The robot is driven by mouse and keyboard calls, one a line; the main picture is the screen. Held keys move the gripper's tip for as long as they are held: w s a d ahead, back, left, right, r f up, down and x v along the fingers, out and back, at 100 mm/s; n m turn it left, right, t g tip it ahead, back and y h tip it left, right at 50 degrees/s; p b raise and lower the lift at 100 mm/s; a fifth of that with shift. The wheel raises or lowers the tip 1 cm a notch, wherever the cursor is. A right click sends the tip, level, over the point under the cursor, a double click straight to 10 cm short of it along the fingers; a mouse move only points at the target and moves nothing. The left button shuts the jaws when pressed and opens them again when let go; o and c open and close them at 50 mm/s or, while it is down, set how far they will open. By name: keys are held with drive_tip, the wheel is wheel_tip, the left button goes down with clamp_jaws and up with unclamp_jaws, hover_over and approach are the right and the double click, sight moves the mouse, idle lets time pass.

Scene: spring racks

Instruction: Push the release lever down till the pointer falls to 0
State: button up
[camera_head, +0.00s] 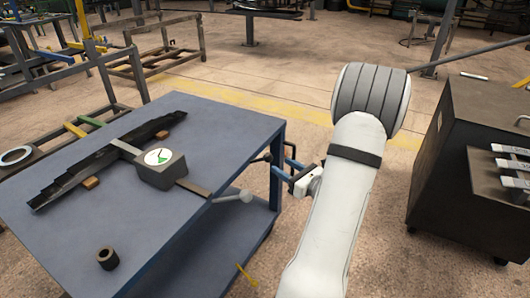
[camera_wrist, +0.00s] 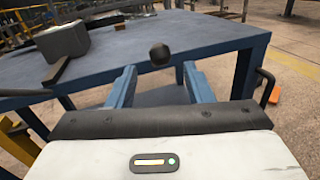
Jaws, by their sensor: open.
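A dark grey box (camera_head: 161,171) with a white round dial (camera_head: 158,157) and green pointer stands on a blue table; the dial reading is too small to tell. A flat grey bar (camera_head: 194,188) runs from the box toward the table's right edge, near a pale rod with a round end (camera_head: 245,195). A black ball knob (camera_head: 267,157) also shows at the table edge, and in the wrist view (camera_wrist: 159,54) just beyond my fingertips. I cannot tell which part is the release lever. My gripper (camera_head: 270,170) is open and empty, its blue fingers apart and pointing toward the table.
The blue table (camera_head: 225,125) also holds a long black stepped strip (camera_head: 75,180) and a dark ring-shaped part (camera_head: 107,258). A dark cabinet (camera_head: 460,170) with pale handles stands on the right. Floor behind the table is open, with metal frames farther back.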

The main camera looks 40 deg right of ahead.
sight(268, 156)
drive_tip(key=w, duration=0.5)
drive_tip(key=w+a+b, duration=0.1)
drive_tip(key=w, duration=0.1)
drive_tip(key=shift+w, duration=0.15)
clamp_jaws()
